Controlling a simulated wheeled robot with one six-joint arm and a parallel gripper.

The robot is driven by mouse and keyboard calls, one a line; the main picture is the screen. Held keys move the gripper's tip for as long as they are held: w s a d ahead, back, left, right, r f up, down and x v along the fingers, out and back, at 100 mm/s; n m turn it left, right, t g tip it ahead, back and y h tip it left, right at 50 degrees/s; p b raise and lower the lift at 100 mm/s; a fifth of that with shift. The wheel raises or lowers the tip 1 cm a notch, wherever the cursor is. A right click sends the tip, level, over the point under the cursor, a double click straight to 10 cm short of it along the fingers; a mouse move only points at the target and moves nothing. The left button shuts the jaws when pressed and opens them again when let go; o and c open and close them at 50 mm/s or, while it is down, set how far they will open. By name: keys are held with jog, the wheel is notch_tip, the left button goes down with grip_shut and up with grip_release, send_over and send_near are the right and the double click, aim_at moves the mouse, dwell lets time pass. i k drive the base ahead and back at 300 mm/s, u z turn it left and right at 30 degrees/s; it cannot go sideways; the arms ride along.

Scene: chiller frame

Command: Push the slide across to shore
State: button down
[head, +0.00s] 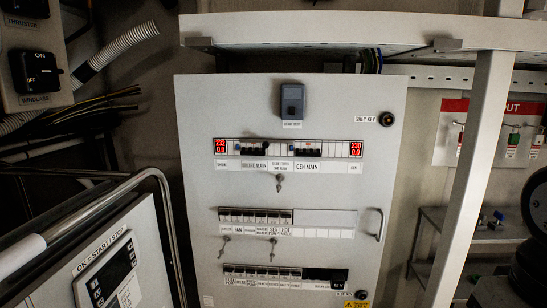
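A grey electrical panel (200,110) faces me in the head view. Its upper row holds the SHORE MAIN breaker (252,148) on the left and the GEN MAIN breaker (308,151) on the right. The slide between them is too small to make out clearly. A small label (280,167) sits between the two names, with a key (279,182) hanging below it. A red display (220,147) at the left end reads 232 and 0.0. Another red display (356,149) at the right end reads 230 and 0.0. My gripper is not clearly in view.
Two lower breaker rows (255,216) (262,271) sit below, with keys hanging between them. A door handle (376,224) sticks out at right. A metal rail (120,190) and control box (95,270) stand at lower left. A pale post (470,180) slants at right.

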aim_at(266, 145)
jog(key=z, duration=0.2)
jog(key=k, duration=0.6)
jog(key=z, duration=0.6)
jog(key=k, duration=0.6)
jog(key=u, duration=0.8)
jog(key=i, duration=1.6)
jog(key=z, duration=0.5)
